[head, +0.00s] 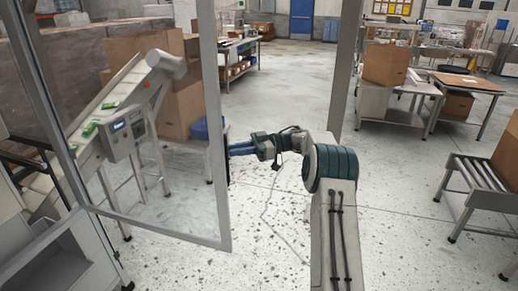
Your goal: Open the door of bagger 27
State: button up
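A clear-paned door with a grey metal frame (212,110) fills the left of the head view. It stands at an angle, with a gap between its free edge and an upright grey post (347,65) to the right. I read no number on it. A dark handle (227,165) is on the door's free edge. My arm reaches from the lower right, and my gripper (232,150) is at the handle, touching or very close to it. The fingertips are too small and hidden to tell whether they are shut on it.
Through the pane I see an inclined conveyor with a control box (123,132) and stacked cartons (180,110). A roller conveyor (478,178) and a table with a carton (385,65) stand at the right. The speckled floor (295,80) beyond the gap is mostly clear.

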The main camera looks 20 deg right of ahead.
jog(key=d+b, duration=0.1)
jog(key=d, duration=0.9)
jog(key=shift+d, duration=0.2)
jog(key=shift+w, duration=0.1)
